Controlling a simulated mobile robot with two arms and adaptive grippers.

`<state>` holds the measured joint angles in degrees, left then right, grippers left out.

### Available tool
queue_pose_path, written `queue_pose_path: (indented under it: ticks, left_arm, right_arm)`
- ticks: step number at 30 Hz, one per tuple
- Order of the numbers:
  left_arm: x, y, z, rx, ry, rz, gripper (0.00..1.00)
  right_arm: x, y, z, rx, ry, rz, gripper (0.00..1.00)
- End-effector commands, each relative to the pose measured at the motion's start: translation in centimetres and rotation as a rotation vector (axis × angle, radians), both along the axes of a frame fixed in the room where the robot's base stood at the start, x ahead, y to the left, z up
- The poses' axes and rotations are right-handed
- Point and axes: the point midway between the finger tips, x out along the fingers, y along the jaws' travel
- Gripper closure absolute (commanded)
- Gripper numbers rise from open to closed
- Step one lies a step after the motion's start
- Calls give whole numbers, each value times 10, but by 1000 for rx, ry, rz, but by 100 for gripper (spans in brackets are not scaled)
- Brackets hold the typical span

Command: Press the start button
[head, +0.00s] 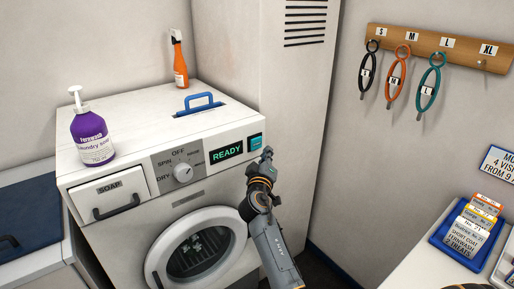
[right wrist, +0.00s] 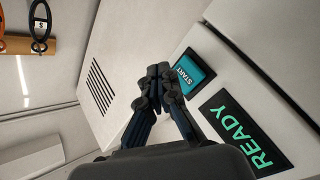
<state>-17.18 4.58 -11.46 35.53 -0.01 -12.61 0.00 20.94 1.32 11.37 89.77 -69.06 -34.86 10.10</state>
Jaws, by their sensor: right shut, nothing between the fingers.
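The teal start button (head: 255,141) is on the right end of the white washing machine's front panel, beside a dark display reading READY (head: 226,152). In the right wrist view the button (right wrist: 189,72) shows the word START, with the display (right wrist: 243,134) next to it. My right gripper (head: 267,153) is shut and empty, just in front of the panel's right end near the button. In the right wrist view its fingertips (right wrist: 160,72) are beside the button's edge; I cannot tell whether they touch. My left gripper is out of view.
The machine has a dial (head: 182,172), a closed soap drawer (head: 107,195) and a round door (head: 195,255). A purple soap bottle (head: 92,138), a blue handle (head: 199,101) and an orange spray bottle (head: 179,62) are on top. A tall vented cabinet (head: 290,90) stands behind my gripper.

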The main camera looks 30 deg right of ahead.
Motion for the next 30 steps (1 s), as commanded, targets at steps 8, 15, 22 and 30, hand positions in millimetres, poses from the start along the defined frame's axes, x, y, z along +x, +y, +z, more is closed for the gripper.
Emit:
queue_pose_path:
  ticks: [8, 15, 22, 30]
  left_arm:
    - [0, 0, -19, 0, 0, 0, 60]
    - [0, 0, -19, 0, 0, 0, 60]
    - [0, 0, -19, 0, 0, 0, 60]
    - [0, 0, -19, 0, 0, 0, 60]
  right_arm:
    - [22, 1, -1, 0, -2, 0, 100]
    - [24, 1, 0, 0, -1, -1, 100]
    - [24, 1, 0, 0, -1, -1, 100]
    - [24, 1, 0, 0, -1, -1, 100]
